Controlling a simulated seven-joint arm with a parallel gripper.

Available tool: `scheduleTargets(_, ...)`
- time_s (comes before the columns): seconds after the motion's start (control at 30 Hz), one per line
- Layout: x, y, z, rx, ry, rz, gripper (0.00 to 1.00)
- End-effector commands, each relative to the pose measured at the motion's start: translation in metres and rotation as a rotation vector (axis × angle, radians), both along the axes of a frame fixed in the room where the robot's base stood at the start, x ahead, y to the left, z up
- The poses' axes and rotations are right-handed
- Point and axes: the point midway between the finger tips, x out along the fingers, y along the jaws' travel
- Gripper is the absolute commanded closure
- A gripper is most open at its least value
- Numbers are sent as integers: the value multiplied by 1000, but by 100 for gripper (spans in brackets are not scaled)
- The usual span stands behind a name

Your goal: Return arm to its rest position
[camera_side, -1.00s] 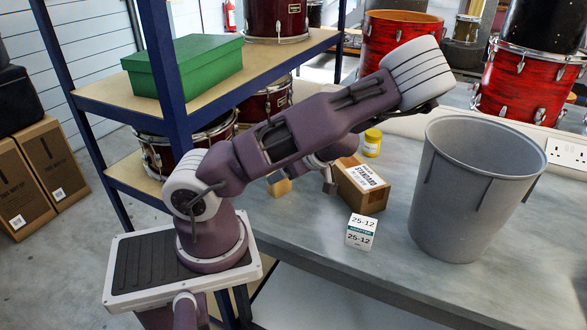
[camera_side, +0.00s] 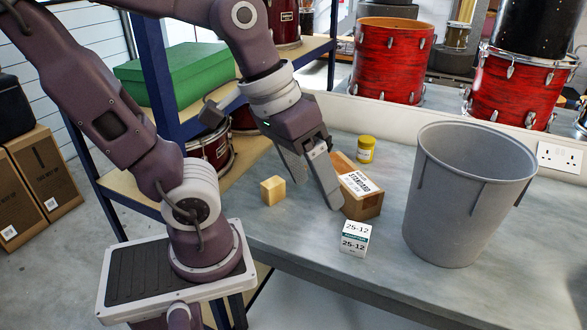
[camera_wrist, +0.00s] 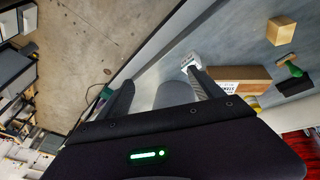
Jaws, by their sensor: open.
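My gripper (camera_side: 316,186) is open and empty, hanging above the grey bench in the side view, with its fingers pointing down. Its fingers also frame the lower middle of the wrist view (camera_wrist: 160,90). My arm is folded back to the left, its upper links passing out of the top of the side view. In the side view one finger overlaps the left part of a cardboard box (camera_side: 364,202); I cannot tell whether they touch. No object is between the fingers.
The bench (camera_side: 305,258) carries a wooden block (camera_side: 272,190), a white labelled carton (camera_side: 355,238), a yellow jar (camera_side: 366,150) and a large grey bin (camera_side: 460,205). Shelving with a green box (camera_side: 205,70) stands behind my arm. A green-and-black item (camera_wrist: 293,72) shows in the wrist view.

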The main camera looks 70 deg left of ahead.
Motion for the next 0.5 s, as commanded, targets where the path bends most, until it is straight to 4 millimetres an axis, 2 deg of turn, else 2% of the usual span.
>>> scheduleTargets(0.03, -10, 2, 9, 70, -66, -60, 24)
scheduleTargets(0.17, -25, 6, 16, 196, -138, -148, 24)
scheduleTargets(0.5, -27, 6, 17, 212, -146, -159, 24)
